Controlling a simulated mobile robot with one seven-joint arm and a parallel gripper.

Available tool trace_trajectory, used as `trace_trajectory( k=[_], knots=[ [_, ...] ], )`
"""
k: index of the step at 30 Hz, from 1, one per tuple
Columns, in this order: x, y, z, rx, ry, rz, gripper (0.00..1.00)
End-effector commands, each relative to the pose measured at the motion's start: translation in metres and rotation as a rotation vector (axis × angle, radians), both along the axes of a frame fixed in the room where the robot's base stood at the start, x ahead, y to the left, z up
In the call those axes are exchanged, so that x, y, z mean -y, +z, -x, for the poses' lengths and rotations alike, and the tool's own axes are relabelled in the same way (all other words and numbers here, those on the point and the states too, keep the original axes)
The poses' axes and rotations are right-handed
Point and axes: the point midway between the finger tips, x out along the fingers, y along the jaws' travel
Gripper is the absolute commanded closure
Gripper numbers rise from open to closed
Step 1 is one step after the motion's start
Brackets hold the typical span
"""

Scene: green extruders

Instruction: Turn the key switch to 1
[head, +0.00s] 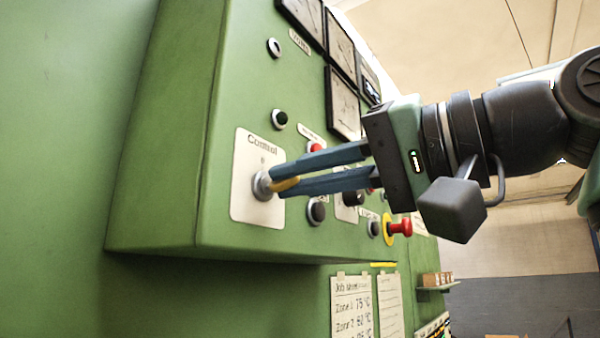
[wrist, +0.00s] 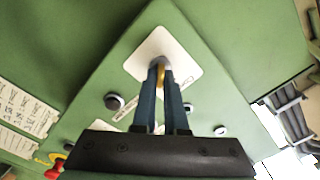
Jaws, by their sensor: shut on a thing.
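The key switch (head: 262,186) sits on a white plate (head: 258,212) marked "Control" on the green panel. It has a silver collar and a yellow-brass key (head: 287,184) sticking out. My gripper (head: 277,182) reaches in from the right with two blue fingers, and their tips are shut on the key. The wrist view shows the key (wrist: 161,76) between the two fingertips, in front of the white plate (wrist: 180,50). The fingers partly hide the key and the switch, and I cannot read the switch's position marks.
A red emergency stop (head: 400,228) sits at lower right. Gauges (head: 343,100) are above. Paper notes (head: 352,305) hang below the panel box.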

Motion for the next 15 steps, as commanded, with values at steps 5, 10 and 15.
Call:
trace_trajectory(
  k=[5,10,15],
  knots=[
    [-0.0006,0.0002,-0.0002,-0.079,0.001,-0.059,1.0],
    [-0.0005,-0.0001,-0.0003,-0.127,0.001,-0.093,1.0],
    [-0.0005,-0.0001,-0.0003,-0.148,0.001,-0.109,1.0]
  ],
)
